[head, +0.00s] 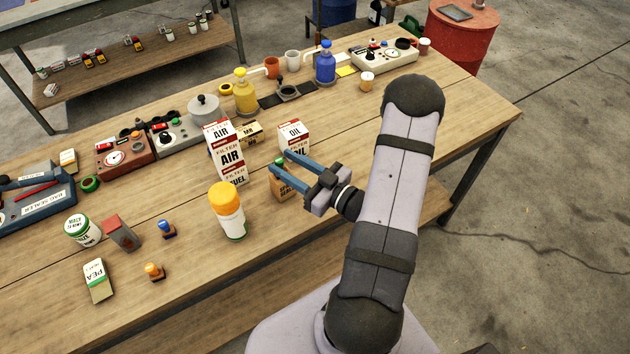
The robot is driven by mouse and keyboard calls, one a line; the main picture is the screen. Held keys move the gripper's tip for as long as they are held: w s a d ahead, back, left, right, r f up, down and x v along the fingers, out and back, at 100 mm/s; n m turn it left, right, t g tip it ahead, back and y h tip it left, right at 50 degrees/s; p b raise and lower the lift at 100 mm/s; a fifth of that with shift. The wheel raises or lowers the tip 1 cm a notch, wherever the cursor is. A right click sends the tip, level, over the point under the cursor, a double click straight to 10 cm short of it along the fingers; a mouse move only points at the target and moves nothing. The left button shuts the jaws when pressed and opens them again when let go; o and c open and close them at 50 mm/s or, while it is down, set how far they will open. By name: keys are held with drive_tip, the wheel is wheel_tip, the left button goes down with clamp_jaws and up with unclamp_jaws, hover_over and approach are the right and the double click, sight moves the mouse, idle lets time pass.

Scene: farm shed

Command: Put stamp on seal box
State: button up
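Two small stamp-like pieces stand on the wooden table: one with a blue top (167,230) and one with an orange top (154,271). Both are at the table's front left, upright and apart. A brown cardboard box (286,190) stands under and partly behind my gripper; its label is partly hidden, and I cannot read for sure whether it is the seal box.
A white bottle with an orange cap (228,211) stands between the gripper and the stamp-like pieces. Air filter boxes (225,158) and an oil box (293,138) stand behind. A red-grey box (122,233), a pea packet (97,281) and a can (82,231) are at left.

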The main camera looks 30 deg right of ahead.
drive_tip(key=b+v, duration=0.2)
drive_tip(key=v, duration=0.7)
drive_tip(key=shift+s, duration=0.2)
drive_tip(key=shift+f, duration=0.1)
drive_tip(key=w+f+g+h, duration=0.1)
drive_tip(key=w+f+g, duration=0.1)
drive_tip(key=w+d+f+g+h, duration=0.1)
drive_tip(key=f+g+h, duration=0.1)
drive_tip(key=f, duration=0.1)
drive_tip(key=w+d+f+g+h, duration=0.1)
drive_tip(key=w+f+g+h, duration=0.1)
drive_tip(key=shift+w+d+f, duration=0.15)
drive_tip(key=shift+w+d, duration=0.1)
drive_tip(key=shift+w, duration=0.1)
drive_tip(key=shift+w+d+f+g+h, duration=0.15)
drive_tip(key=shift+d+g+h, duration=0.15)
drive_tip(key=shift+g+h, duration=0.4)
drive_tip(key=shift+s+m+g+h, duration=0.3)
drive_tip(key=shift+g+h, duration=0.2)
drive_tip(key=shift+g, duration=0.1)
drive_tip(key=s+a+g, duration=0.1)
drive_tip(key=s+a+r+m+g+h, duration=0.1)
drive_tip(key=s+a+r+m+g, duration=0.1)
drive_tip(key=s, duration=0.1)
drive_tip(key=shift+a+h, duration=0.3)
drive_tip(key=s+a+r+m+g+y, duration=0.2)
drive_tip(key=s+a+g, duration=0.3)
drive_tip(key=s+a, duration=0.6)
drive_tip(key=shift+a+r, duration=0.5)
drive_tip(key=shift+r, duration=0.1)
